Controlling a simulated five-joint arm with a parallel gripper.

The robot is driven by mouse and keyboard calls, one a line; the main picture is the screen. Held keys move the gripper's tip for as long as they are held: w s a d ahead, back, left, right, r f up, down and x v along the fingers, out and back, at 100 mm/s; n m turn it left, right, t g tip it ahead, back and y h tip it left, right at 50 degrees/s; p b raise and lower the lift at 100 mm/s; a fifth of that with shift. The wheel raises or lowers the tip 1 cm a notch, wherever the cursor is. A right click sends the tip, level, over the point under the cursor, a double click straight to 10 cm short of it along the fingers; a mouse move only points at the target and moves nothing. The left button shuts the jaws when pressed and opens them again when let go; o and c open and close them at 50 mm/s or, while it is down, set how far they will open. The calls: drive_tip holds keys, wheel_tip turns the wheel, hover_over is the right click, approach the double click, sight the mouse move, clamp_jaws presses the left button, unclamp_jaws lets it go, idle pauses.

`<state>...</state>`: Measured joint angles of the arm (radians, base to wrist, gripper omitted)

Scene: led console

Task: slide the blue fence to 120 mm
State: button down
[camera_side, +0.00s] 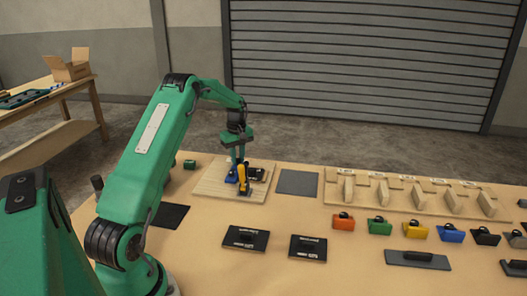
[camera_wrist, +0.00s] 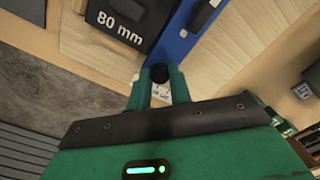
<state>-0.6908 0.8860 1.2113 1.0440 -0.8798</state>
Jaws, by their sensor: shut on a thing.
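The blue fence (camera_wrist: 183,42) is a blue bar on a pale wooden board (camera_wrist: 222,55); in the side view the blue fence (camera_side: 231,176) is partly hidden by my gripper (camera_side: 238,164). A white marked label (camera_wrist: 160,92) shows partly between the fingers.
In the side view, a yellow upright piece (camera_side: 243,181) stands close to my gripper on the board (camera_side: 215,186). A dark grey mat (camera_side: 297,182) lies to the right. Two black blocks (camera_side: 245,238) (camera_side: 308,248), several coloured knobbed blocks (camera_side: 379,226) and a slotted wooden rack (camera_side: 400,208) occupy the front and right.

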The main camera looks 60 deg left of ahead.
sight(227, 167)
drive_tip(key=shift+s+a, duration=1.6)
drive_tip(key=shift+a, duration=0.05)
drive_tip(key=c, duration=1.3)
unclamp_jaws()
drive_tip(key=shift+r, duration=0.5)
wheel_tip(227, 167, up, 7)
drive_tip(key=shift+f, duration=0.1)
drive_tip(key=shift+d, duration=0.1)
